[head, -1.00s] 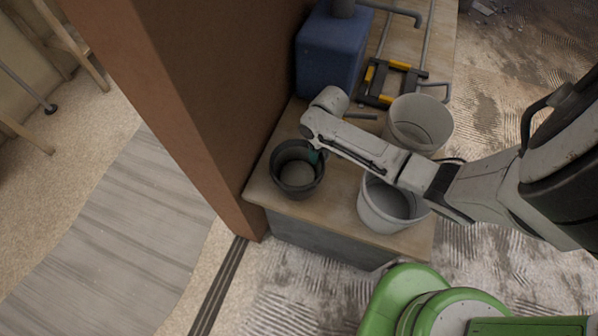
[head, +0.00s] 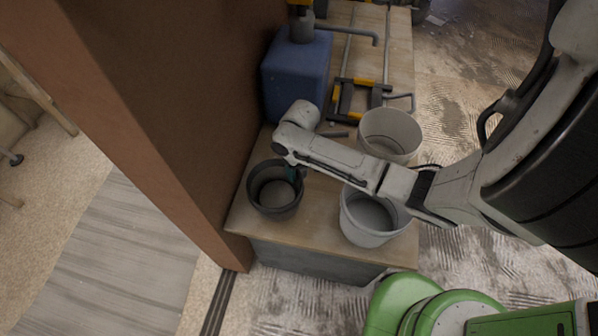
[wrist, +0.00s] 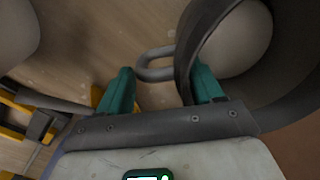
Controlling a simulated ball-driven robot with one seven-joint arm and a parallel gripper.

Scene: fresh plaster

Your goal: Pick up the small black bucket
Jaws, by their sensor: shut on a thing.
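The small black bucket (head: 279,211) stands upright at the near left of the wooden bench top (head: 316,228), by the brown wall end. My gripper (head: 293,174) is at its right rim, with a teal fingertip showing against the inside of the bucket. The right finger overlaps the rim. My gripper is shut on the bucket; the exact contact is hard to see. I see no clear gap under the bucket.
A light grey bucket (head: 365,236) stands close on the right, under my forearm, and a whitish bucket (head: 391,138) behind it. A blue container (head: 296,78) and yellow-black tool (head: 356,97) lie farther back. The brown wall (head: 150,110) rises close on the left.

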